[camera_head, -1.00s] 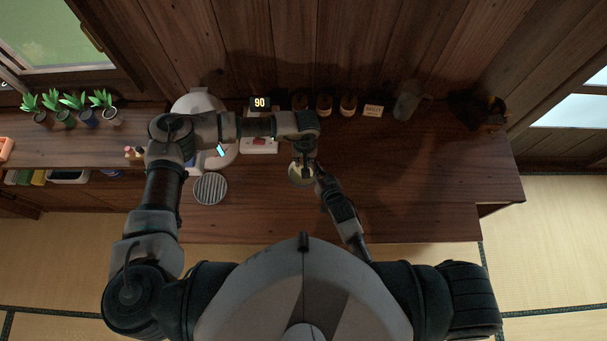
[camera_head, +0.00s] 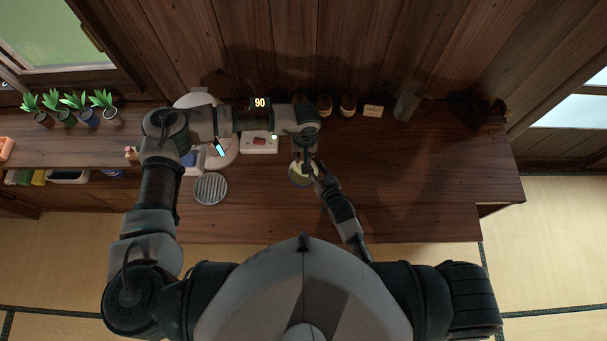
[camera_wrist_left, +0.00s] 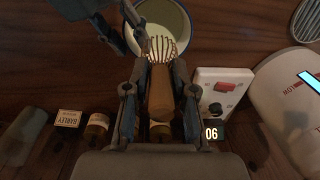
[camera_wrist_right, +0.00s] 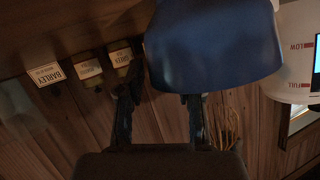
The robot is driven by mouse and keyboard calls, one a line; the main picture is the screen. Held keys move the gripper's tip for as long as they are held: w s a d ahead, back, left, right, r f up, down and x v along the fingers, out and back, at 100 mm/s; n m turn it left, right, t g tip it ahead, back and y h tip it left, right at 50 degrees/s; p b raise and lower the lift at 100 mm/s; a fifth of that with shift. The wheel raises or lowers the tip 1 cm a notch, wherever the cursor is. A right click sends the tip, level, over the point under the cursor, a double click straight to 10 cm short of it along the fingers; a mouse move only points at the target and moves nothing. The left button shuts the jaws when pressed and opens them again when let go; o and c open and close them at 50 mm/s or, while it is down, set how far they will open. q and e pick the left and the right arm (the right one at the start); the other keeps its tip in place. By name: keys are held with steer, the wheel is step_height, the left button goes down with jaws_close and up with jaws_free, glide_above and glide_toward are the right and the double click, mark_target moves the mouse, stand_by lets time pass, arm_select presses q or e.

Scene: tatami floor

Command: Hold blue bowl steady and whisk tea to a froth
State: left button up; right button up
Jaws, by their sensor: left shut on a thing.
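My left gripper (camera_head: 306,153) is above the bowl, shut on the tan handle of the whisk (camera_wrist_left: 160,92). The whisk's splayed tines point into the bowl. My right gripper (camera_head: 318,178) is at the bowl's right rim. No froth can be made out.
A ribbed round grey disc (camera_head: 210,188) lies to the left of the bowl. A white device with a red switch (camera_head: 260,143), a display reading 90 (camera_head: 259,103) and a white kettle-like appliance (camera_head: 226,152) stand behind. Several jars line the back. The right counter is clear.

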steer(key=v, duration=1.2)
steer(key=shift+f, duration=0.15)
